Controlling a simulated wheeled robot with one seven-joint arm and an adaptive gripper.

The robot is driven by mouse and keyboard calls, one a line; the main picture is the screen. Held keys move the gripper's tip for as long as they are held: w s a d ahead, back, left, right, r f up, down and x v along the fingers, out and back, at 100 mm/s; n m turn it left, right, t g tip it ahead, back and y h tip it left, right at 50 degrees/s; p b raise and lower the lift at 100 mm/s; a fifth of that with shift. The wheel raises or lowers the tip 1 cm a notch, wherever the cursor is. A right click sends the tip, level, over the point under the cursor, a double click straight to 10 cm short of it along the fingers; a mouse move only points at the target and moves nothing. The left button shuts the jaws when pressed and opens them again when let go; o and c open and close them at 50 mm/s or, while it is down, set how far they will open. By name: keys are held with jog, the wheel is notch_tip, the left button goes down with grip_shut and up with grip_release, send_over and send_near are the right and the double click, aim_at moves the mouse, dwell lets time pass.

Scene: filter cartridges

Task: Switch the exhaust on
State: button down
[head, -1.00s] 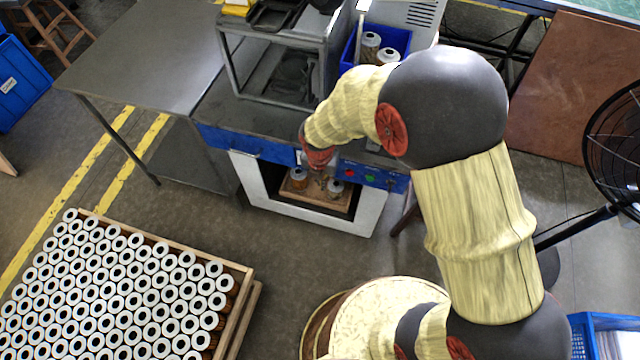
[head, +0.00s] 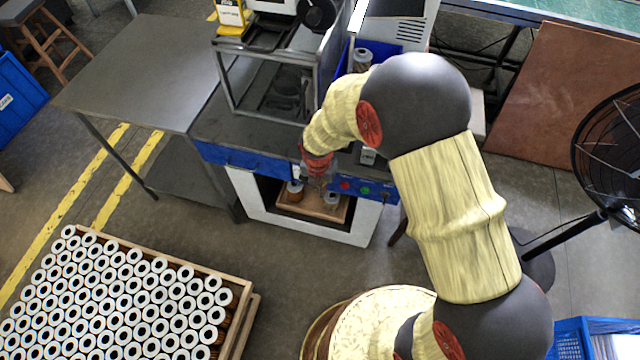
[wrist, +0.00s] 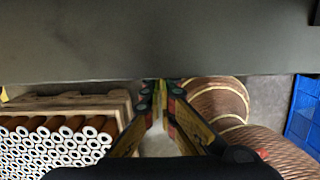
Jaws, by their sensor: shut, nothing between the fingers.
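A blue control panel (head: 377,196) runs along the front edge of the metal workbench. It carries a red button (head: 345,186) and a green button (head: 365,189), with small labels too small to read; I cannot tell which control is the exhaust's. My gripper (head: 318,180) is in front of the bench, just left of the red button, pointing down and partly hidden by my wrist. In the wrist view the fingers (wrist: 160,88) are shut and empty, with the tips near a plain grey surface (wrist: 150,40). Contact with any control cannot be seen.
Below the panel, a white-framed opening (head: 362,226) holds a wooden tray (head: 310,207) with cartridges. A crate of many cartridges (head: 243,310) stands front left. A black fan (head: 612,150) stands at the right. Floor between crate and bench is clear.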

jog(key=shift+r+p, duration=0.75)
jog(key=shift+p, duration=0.15)
jog(key=shift+s, duration=0.15)
